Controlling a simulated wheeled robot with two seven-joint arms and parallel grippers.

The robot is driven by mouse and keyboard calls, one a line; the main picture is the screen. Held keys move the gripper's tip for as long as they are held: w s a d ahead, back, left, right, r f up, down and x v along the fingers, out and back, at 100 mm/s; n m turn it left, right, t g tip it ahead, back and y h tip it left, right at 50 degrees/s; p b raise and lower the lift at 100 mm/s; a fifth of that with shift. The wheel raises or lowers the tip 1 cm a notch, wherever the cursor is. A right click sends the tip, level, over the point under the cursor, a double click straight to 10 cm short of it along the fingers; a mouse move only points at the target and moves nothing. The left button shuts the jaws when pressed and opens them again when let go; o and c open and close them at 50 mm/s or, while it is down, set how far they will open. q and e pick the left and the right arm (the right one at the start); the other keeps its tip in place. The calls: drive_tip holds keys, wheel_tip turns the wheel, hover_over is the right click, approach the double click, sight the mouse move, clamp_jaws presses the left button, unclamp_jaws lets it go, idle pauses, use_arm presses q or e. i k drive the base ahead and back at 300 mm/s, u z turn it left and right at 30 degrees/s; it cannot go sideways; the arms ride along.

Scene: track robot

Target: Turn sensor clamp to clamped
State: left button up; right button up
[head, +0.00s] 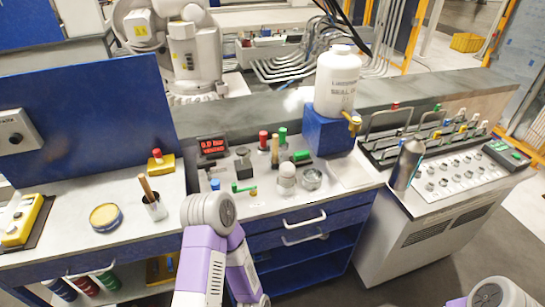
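No part in the head view is clearly marked as the sensor clamp. On the middle of the workbench stands a cluster of small fixtures. It includes a green-handled lever (244,188) with a yellow end, a grey and black upright device (243,162), a white domed part (287,174) and a round metal ring part (311,179). Which of these is the clamp, and its position, I cannot tell. My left arm's purple and white links rise in front of the bench, just left of the cluster. A rounded part of my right arm shows at the lower right. Neither gripper is visible.
A red-lit display (213,145) stands behind the cluster. A white bottle (338,80) sits on a blue block (328,130) behind it to the right. A steel bottle (406,164) stands further right. A yellow tin (105,217) and a cup (155,208) stand left.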

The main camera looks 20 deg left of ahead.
sight(207, 165)
drive_tip(key=z, duration=0.5)
drive_tip(key=k, duration=0.45)
drive_tip(key=u, duration=2)
